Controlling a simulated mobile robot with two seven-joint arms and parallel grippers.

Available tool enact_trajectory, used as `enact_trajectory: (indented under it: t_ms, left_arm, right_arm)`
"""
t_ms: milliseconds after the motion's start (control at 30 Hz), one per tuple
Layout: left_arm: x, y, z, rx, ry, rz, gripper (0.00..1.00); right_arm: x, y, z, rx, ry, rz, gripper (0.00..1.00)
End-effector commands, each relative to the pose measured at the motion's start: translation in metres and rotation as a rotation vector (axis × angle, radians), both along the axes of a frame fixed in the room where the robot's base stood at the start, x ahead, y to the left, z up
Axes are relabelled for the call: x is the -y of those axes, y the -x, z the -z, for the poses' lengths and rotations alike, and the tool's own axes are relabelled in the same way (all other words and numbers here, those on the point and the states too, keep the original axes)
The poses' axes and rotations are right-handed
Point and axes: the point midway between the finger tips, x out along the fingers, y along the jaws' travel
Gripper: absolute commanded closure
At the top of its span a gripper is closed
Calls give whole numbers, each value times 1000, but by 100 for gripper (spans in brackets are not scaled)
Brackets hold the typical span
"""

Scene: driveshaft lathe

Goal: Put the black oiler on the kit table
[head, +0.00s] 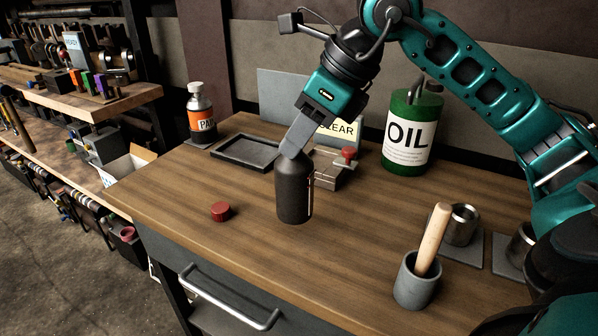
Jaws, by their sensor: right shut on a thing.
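The black oiler (293,192) is a dark upright bottle over the middle of the wooden table (180,200). My right gripper (290,152) comes down from above, tilted, and is shut on the top of the oiler. Its fingers hide the oiler's neck. The oiler's base is at or just above the tabletop; I cannot tell whether it touches. My left gripper is not in view.
A red cap (221,211) lies left of the oiler. Behind are an empty black tray (226,152), an orange-labelled bottle (202,118), a small fixture with a red knob (348,154) and a green oil can (408,135). A mortar with pestle (415,285) and metal cups (461,226) stand right.

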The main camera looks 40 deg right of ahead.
Motion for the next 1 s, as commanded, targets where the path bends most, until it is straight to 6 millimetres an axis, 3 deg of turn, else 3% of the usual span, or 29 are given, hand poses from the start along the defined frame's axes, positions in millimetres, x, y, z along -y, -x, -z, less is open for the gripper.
enact_trajectory:
  t_ms: [333, 767, 800, 1000]
  left_arm:
    - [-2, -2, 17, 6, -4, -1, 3]
    - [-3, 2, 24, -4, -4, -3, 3]
    - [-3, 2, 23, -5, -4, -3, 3]
    - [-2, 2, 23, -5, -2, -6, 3]
  right_arm:
    - [0, 0, 41, 0, 2, 0, 100]
    - [0, 0, 47, 3, -1, -2, 100]
    - [0, 0, 46, 2, 0, -2, 71]
    - [0, 0, 45, 1, 0, -2, 52]
